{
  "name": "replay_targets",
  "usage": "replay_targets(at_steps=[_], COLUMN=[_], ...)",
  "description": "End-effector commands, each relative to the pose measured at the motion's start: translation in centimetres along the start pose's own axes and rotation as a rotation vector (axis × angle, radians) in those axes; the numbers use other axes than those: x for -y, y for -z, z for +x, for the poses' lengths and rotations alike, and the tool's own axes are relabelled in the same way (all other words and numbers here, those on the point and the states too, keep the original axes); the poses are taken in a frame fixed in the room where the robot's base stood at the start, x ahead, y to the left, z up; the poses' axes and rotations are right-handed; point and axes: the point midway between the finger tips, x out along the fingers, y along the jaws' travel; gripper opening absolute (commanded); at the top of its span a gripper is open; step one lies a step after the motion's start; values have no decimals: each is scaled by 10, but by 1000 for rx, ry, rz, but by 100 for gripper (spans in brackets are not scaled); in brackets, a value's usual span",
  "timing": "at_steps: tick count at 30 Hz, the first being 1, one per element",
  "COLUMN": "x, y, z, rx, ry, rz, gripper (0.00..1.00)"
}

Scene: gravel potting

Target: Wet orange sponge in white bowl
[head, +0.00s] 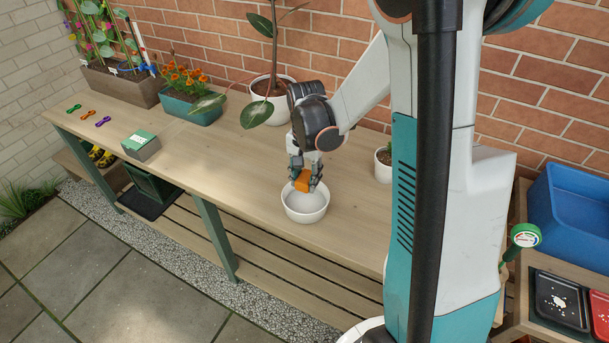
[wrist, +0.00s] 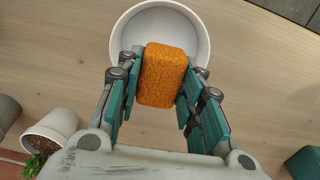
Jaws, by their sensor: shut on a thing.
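The orange sponge (wrist: 163,76) is held between the teal finger pads of my gripper (wrist: 158,85), which is shut on it. In the head view the sponge (head: 303,182) shows as a small orange block at the tip of my gripper (head: 304,178), over the far part of the white bowl's opening. The white bowl (head: 305,214) stands upright on the wooden bench. In the wrist view the bowl (wrist: 203,40) is beyond the sponge, which overlaps its near rim. The bowl's inside looks pale; whether it holds water I cannot tell. The gap between sponge and bowl is hard to judge.
A white-potted plant (head: 272,97) stands behind my gripper, and a small white pot (head: 384,164) stands to its right. A green-topped box (head: 141,145) and a blue planter with orange flowers (head: 190,106) are to the left. The bench (head: 220,165) left of the bowl is clear.

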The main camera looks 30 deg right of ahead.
Motion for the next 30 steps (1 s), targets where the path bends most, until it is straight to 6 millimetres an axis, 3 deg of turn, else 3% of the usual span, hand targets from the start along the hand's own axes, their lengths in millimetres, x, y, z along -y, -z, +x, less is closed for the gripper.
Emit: replay_targets(at_steps=[21, 30], x=[0, 0], y=[0, 0], z=[67, 75], rx=[0, 0], ry=[0, 0], rz=[-1, -1], gripper=[15, 15])
